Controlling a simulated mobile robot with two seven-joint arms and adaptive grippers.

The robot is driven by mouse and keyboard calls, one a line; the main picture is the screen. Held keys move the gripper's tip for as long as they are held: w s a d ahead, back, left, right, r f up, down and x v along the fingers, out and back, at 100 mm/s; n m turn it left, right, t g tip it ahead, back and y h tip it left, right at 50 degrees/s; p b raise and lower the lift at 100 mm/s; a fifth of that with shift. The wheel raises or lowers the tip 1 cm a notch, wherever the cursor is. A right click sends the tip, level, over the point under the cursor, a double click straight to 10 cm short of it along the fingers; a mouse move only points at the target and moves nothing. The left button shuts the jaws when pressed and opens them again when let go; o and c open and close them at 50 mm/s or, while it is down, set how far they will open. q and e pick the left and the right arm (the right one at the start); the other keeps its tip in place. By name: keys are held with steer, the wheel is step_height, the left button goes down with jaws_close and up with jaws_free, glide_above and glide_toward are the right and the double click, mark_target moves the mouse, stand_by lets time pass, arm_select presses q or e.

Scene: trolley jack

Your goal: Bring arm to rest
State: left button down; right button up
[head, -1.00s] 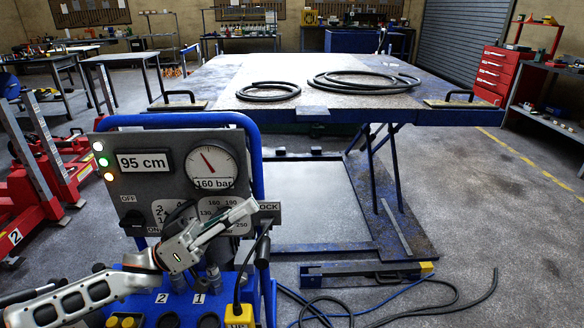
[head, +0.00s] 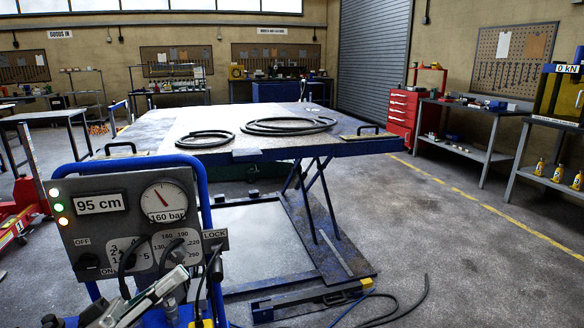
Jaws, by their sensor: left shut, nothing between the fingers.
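My left gripper (head: 172,281) is low in the head view, in front of the lower part of the grey control panel (head: 72,230). It is shut and empty, its fingers pointing up and to the right. I cannot tell whether it touches anything on the panel. My left wrist and arm run off the bottom edge. The panel shows "95 cm" on its display (head: 100,203) and a gauge (head: 164,202) marked 160 bar. My right gripper is out of view.
A raised blue lift table (head: 290,150) stands behind the panel, with coiled black hoses (head: 288,126) on top. Hoses (head: 400,312) lie on the floor at the lower right. Open floor (head: 470,260) lies to the right, before a bench (head: 560,122).

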arm_select(q)
steer(key=s+d+f+n+t+y+p, duration=0.25)
steer(key=f+y, duration=0.35)
steer(key=f, duration=0.3)
steer(key=s+d+f+n+t+y+p, duration=0.2)
steer(key=f+t+y+p, duration=0.1)
steer(key=f+y, duration=0.4)
steer(key=s+a+f+g+y+p, duration=0.3)
steer(key=s+f+g+y, duration=0.2)
steer(key=s+f, duration=1.2)
steer(key=shift+a+f+m+g+y, duration=0.35)
steer(key=shift+f+g, duration=0.1)
steer(key=shift+f, duration=0.1)
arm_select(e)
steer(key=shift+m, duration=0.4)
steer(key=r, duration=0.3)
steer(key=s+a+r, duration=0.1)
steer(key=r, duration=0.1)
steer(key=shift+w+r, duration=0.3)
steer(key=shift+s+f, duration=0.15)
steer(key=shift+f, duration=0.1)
